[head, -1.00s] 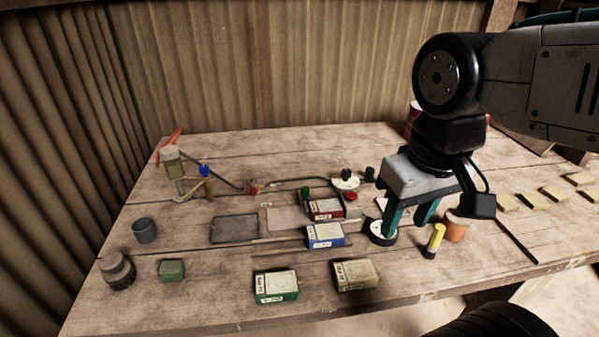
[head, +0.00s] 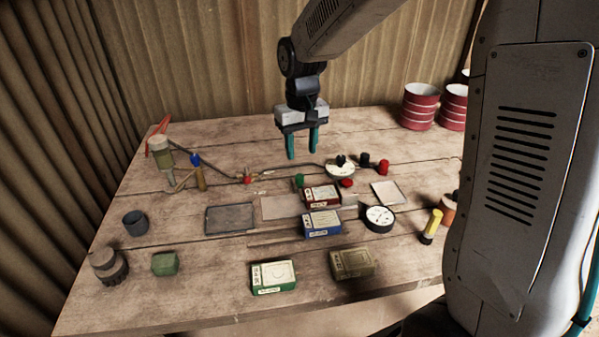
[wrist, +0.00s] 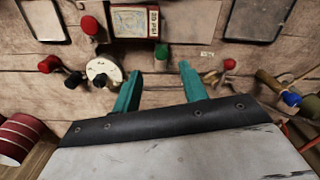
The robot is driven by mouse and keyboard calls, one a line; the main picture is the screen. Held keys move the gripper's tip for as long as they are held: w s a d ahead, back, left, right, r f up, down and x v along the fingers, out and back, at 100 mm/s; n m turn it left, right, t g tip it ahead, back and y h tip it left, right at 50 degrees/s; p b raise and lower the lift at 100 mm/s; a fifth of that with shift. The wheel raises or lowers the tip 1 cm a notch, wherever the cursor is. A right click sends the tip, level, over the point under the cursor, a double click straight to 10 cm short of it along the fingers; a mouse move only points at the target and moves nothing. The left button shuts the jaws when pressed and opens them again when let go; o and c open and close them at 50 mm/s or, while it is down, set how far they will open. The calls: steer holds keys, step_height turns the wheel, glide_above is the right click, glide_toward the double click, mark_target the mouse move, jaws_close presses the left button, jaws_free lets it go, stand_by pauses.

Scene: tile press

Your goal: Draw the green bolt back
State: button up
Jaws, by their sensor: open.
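The green bolt shows as a small green knob (head: 299,181) at the far left corner of the red box, in the middle of the table. In the wrist view the green knob (wrist: 161,51) lies just beyond the fingertips, roughly centred between them. My gripper (head: 302,155) points down with its teal fingers apart and empty, above the table and behind the knob as the head sees it. In the wrist view my gripper (wrist: 160,72) has nothing between its fingers. The bolt's shaft and seat are too small to make out.
The red box (head: 322,196) and a red knob (head: 347,183) sit close to the green knob. A white round dial (head: 341,170) with a black knob stands to the right. Red-and-white tins (head: 420,105) stand far right.

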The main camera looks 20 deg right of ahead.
mark_target(300, 176)
steer(key=shift+w+f, duration=0.3)
steer(key=shift+f, duration=0.1)
step_height(300, 176, down, 8)
steer(key=shift+a+r, duration=0.1)
steer(key=shift+r, duration=0.05)
